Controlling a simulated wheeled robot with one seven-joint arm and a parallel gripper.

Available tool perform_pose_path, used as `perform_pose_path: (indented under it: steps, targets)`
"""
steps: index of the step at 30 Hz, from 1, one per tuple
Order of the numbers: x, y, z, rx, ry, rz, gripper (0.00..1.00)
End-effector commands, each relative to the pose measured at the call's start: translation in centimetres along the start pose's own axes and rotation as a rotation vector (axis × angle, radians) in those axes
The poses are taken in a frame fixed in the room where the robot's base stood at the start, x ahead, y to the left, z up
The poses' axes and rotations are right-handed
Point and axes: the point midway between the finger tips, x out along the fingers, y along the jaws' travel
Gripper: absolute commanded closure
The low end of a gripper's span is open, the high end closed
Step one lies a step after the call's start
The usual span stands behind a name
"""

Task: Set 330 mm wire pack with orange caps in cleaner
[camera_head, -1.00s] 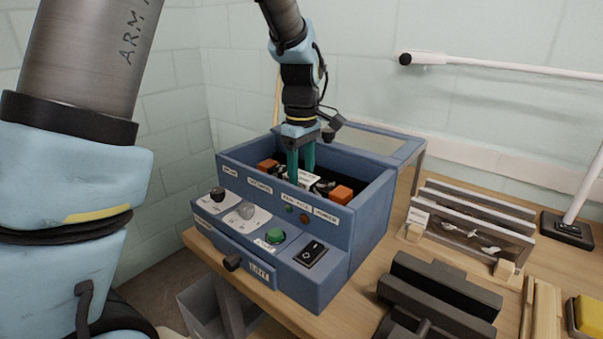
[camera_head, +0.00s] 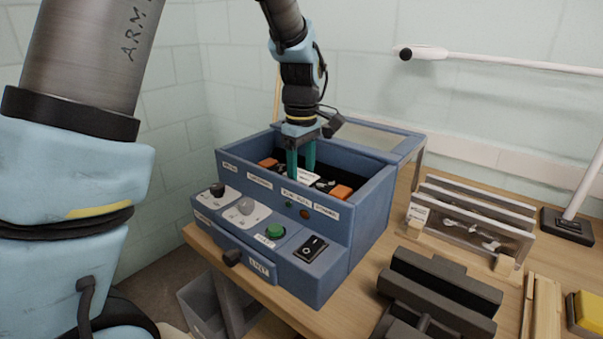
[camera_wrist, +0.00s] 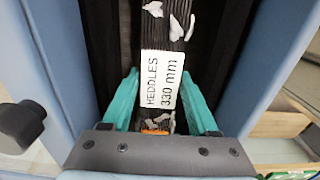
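The wire pack (camera_wrist: 173,30) lies inside the blue cleaner (camera_head: 372,215), between its front and back walls. Its white label reads "HEDDLES 330 mm". Its orange caps show at the left (camera_head: 268,163) and right (camera_head: 341,192) ends in the head view. One cap (camera_wrist: 155,131) also shows near my gripper in the wrist view. My gripper (camera_head: 301,165) points down into the cleaner, its teal fingers on either side of the pack's middle. Narrow gaps appear between the fingers and the pack in the wrist view, so it looks slightly open. The pack's underside is hidden.
The cleaner's raised lid (camera_head: 375,140) is behind it. Its front carries knobs, a green button (camera_head: 275,231) and a black switch (camera_head: 310,249). To the right are a clear-sided rack (camera_head: 468,228), a dark grey holder (camera_head: 440,290) and a yellow block (camera_head: 588,312).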

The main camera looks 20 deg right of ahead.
Motion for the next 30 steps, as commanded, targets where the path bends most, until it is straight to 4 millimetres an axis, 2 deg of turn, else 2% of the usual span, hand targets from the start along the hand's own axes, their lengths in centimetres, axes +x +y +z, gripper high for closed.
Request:
perform_pose_path:
  steps: [1, 7, 17, 20, 30]
  targets:
    - [0.0, 0.0, 0.0, 0.000, 0.000, 0.000, 0.33]
    - [0.0, 0.0, 0.0, 0.000, 0.000, 0.000, 0.11]
    - [-0.5, 0.0, 0.0, 0.000, 0.000, 0.001, 0.10]
    - [-1.8, 0.1, 0.0, 0.000, 0.000, 0.004, 0.10]
    - [-8.3, 0.1, 0.0, 0.000, 0.001, 0.004, 0.10]
